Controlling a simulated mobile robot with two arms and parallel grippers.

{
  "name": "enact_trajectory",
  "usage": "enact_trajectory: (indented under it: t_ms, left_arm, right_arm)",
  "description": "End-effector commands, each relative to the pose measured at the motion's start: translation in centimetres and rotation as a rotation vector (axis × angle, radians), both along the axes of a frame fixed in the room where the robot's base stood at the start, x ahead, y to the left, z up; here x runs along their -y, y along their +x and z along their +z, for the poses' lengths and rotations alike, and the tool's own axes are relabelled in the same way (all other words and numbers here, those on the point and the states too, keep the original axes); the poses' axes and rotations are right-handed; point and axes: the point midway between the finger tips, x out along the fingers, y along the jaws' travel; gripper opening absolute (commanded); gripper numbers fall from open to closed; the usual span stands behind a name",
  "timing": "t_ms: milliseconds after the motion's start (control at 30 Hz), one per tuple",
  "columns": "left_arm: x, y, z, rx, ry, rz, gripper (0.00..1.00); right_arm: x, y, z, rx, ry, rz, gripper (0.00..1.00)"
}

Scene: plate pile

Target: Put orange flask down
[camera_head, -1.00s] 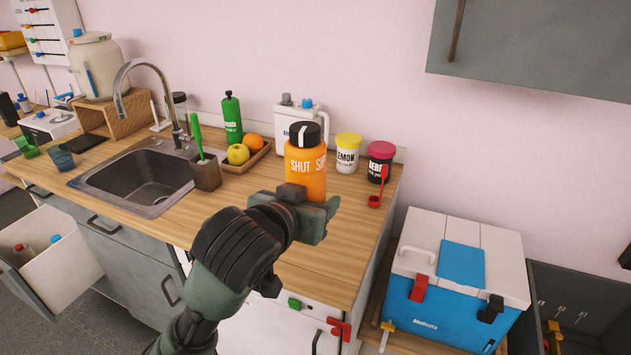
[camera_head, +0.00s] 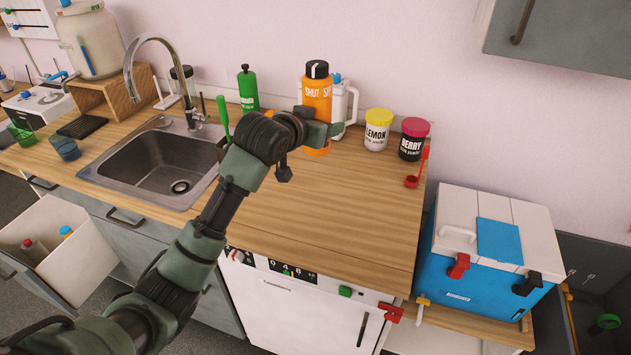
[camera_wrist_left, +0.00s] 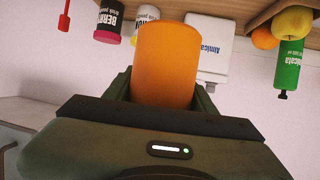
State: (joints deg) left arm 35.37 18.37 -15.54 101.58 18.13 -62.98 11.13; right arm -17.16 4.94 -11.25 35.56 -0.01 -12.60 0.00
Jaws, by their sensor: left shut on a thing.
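The orange flask (camera_head: 317,95) with a black cap is upright near the back of the wooden counter (camera_head: 330,205), in front of the white jug (camera_head: 345,105). My left gripper (camera_head: 318,132) is shut around its lower part. In the left wrist view the flask's plain orange body (camera_wrist_left: 166,62) sits between the fingers, with the picture upside down. Whether its base touches the counter cannot be told, as the gripper partly hides it. My right gripper is not in view.
The lemon tub (camera_head: 376,130) and berry tub (camera_head: 413,140) with a red scoop (camera_head: 412,181) stand right of the flask. A green bottle (camera_head: 248,88) stands to the left, beside partly hidden fruit. The sink (camera_head: 165,165) is further left. The front counter is clear.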

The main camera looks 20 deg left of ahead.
Motion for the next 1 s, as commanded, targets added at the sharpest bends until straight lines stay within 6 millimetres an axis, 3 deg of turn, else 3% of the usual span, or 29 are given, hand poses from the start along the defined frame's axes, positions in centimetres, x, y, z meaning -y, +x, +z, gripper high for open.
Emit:
enact_trajectory:
  t_ms: [200,400,633,833,1000]
  left_arm:
    - [0.0,-0.1,-5.7,-0.001,0.000,0.001,0.00]
    - [0.0,-0.1,-9.9,0.002,-0.001,0.000,0.00]
    - [0.0,0.0,-11.8,0.004,-0.002,0.000,0.00]
    - [0.0,0.0,-14.7,0.002,0.000,0.000,0.00]
    - [0.0,0.0,-15.7,0.005,0.000,0.001,0.00]
  right_arm:
    - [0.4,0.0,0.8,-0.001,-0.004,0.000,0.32]
    - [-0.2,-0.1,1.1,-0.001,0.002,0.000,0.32]
    - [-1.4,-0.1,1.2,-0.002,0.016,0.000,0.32]
    - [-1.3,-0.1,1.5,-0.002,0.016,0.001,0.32]
    - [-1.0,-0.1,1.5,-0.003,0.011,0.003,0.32]
